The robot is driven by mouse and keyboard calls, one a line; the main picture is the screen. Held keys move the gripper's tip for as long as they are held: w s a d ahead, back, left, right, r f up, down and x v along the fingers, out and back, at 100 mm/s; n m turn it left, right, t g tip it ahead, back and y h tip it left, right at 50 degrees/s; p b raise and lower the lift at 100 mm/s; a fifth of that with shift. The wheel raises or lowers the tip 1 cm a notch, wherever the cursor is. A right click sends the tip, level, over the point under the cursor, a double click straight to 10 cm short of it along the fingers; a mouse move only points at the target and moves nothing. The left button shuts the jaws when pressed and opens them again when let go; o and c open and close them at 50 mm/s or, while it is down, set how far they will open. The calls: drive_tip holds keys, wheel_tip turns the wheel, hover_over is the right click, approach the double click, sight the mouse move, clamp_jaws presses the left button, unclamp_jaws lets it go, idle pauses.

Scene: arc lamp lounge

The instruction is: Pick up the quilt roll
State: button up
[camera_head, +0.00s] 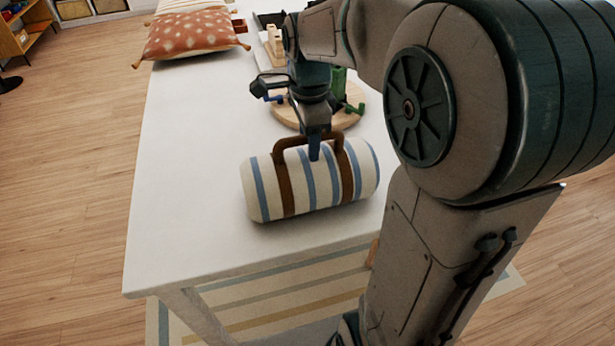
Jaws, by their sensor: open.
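The quilt roll (262,188) is a cream roll with blue stripes, two brown straps and a brown carry handle. It lies on its side on the white table (190,150), close to the near edge. My gripper (314,150) points down at the handle from above, near the roll's middle. It is open. One finger shows in front of the handle; the other finger is hidden, and I cannot tell whether the handle is between them. The roll rests on the tabletop.
A round wooden board (287,113) with green items lies behind my gripper. A rust patterned cushion (190,34) is at the table's far end. A wooden object (273,43) stands farther back. The tabletop left of the roll is clear. A striped rug (290,298) lies below.

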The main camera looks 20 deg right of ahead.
clamp_jaws()
drive_tip(key=shift+r, duration=0.15)
idle(1.1)
